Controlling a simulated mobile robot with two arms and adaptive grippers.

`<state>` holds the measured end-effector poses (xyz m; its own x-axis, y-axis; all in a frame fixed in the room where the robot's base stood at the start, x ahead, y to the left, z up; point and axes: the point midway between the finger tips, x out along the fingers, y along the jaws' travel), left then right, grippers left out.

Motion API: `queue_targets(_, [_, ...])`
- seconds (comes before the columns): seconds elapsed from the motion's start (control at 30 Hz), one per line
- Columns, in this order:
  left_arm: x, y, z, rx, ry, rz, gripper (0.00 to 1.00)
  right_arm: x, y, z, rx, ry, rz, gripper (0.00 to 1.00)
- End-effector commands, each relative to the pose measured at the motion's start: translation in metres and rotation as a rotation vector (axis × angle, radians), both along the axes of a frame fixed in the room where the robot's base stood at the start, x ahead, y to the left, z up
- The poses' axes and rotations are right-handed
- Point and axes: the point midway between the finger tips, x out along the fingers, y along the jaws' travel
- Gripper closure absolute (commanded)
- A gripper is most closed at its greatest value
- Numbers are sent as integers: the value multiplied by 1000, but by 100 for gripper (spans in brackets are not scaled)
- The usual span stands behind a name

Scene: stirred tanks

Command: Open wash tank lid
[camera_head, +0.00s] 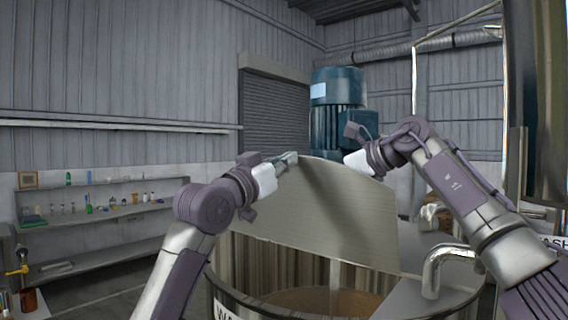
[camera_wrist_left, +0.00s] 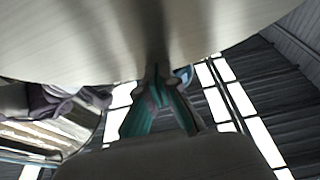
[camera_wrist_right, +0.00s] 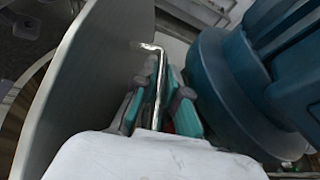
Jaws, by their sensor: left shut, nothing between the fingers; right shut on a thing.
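The wash tank lid (camera_head: 335,215) is a pale metal plate. It stands raised and tilted up over the open wash tank (camera_head: 228,285), and the tank's inside shows below it. My right gripper (camera_wrist_right: 157,90) is shut on the lid's bent metal handle (camera_wrist_right: 158,65), on the motor side of the lid. In the head view its fingertips are hidden behind the lid's upper edge. My left gripper (camera_head: 291,157) is shut and empty at the lid's upper left edge. The left wrist view shows its closed fingertips close to the lid face (camera_wrist_left: 90,45); whether they touch is unclear.
A blue motor (camera_head: 337,110) stands right behind the lid, close beside my right gripper in the right wrist view (camera_wrist_right: 235,85). A bent steel pipe (camera_head: 436,268) rises at the tank's right. Shelves with small bottles (camera_head: 95,205) stand far left.

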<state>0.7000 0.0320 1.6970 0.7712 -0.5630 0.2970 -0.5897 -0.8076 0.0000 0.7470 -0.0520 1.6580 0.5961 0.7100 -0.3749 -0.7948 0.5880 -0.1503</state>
Motion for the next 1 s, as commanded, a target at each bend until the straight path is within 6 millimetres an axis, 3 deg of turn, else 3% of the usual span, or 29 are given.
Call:
queue_targets(0.03, [3,-2,4,9,11,3,100,0,1,-8,-10,16,4,100])
queue_targets(0.3, [7,-2,2,16,24,5,100,-2,5,-7,-9,15,13,100])
queue_targets(0.33, [7,-2,2,16,25,5,100,-2,5,-7,-8,15,15,86])
queue_targets(0.5, [7,-3,1,17,26,5,100,-3,7,-6,-8,13,17,63])
queue_targets(0.83, [8,-4,0,19,30,4,100,-6,4,-1,-6,7,21,63])
queue_targets(1.0, [9,-3,-1,20,32,6,100,-19,-13,9,-3,4,18,63])
